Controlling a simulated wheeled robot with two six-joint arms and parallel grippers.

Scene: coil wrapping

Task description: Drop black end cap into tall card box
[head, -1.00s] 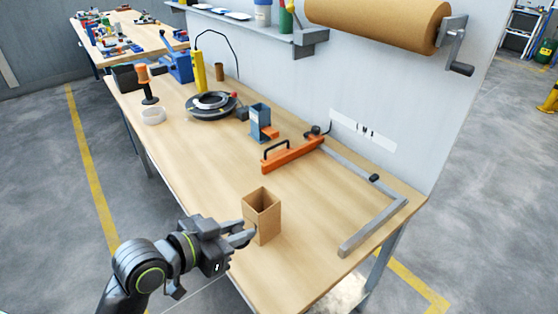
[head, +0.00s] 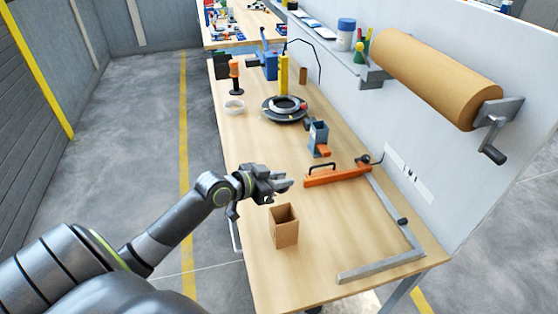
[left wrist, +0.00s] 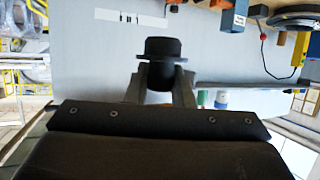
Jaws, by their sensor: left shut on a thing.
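The tall card box (head: 283,234) stands upright and open-topped on the bench, towards its near end. My left gripper (head: 283,184) reaches in from the left and is just beyond the box's top opening in the picture, apart from it. In the left wrist view my left gripper (left wrist: 162,88) is shut on the black end cap (left wrist: 162,48), which has a wide flange and sticks out past the fingertips. The end cap cannot be made out clearly in the head view. The inside floor of the box is hidden. My right gripper is not in view.
An orange bar sealer (head: 338,176) and a grey angled frame (head: 385,264) lie to the right. A blue holder (head: 318,136), a black coil (head: 284,108) and a white tape ring (head: 234,107) stand farther back. The bench around the box is clear.

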